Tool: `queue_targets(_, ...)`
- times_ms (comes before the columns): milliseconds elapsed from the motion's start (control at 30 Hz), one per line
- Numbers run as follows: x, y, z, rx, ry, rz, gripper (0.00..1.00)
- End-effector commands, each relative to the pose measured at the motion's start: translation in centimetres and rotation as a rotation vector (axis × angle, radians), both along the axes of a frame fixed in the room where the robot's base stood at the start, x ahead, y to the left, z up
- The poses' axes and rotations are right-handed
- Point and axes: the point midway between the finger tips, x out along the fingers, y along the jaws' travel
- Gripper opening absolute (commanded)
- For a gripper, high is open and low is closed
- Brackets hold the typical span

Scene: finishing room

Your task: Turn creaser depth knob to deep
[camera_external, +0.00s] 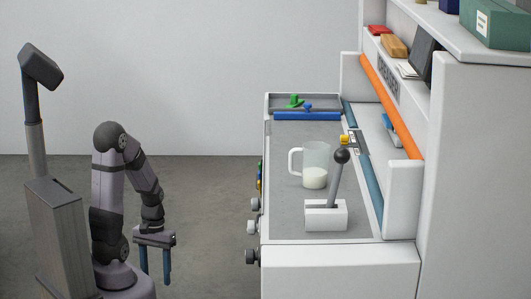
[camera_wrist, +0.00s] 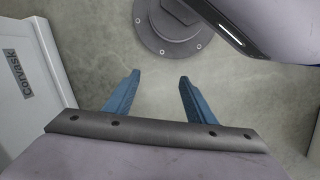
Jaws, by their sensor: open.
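Several knobs stick out from the left side of the white machine in the external view: an upper grey knob (camera_external: 254,204), a middle light grey knob (camera_external: 252,227) and a lower dark knob (camera_external: 251,257). I cannot read which one is the creaser depth knob or how it is set. My gripper (camera_external: 155,281) points down, left of the knobs and apart from them. Its two blue fingers are apart with nothing between them; in the wrist view my gripper (camera_wrist: 158,80) is over bare floor.
In the wrist view a white panel labelled Corvask (camera_wrist: 30,75) is at left.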

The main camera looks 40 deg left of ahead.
Motion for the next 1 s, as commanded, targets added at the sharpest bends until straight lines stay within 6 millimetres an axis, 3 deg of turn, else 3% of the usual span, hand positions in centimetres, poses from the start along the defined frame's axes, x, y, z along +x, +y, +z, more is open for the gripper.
queue_targets(33, 0.1, 0.2, -2.7, -0.043, 0.012, 0.114, 0.5)
queue_targets(133, 0.9, -0.8, -4.0, -0.145, 0.026, 0.315, 0.5)
queue_targets(267, 3.2, -2.7, -4.4, -0.302, 0.045, 0.579, 0.5)
queue_targets(367, 6.0, -4.3, -3.6, -0.449, 0.055, 0.787, 0.5)
queue_targets(567, 13.8, -6.9, 1.7, -0.797, 0.067, 1.139, 0.5)
queue_targets(700, 19.2, -7.1, 7.4, -1.073, 0.068, 1.321, 0.5)
queue_targets(833, 22.5, -6.3, 12.5, -1.312, 0.091, 1.427, 0.5)
queue_targets(1000, 23.9, -5.7, 17.3, -1.546, 0.195, 1.488, 0.5)
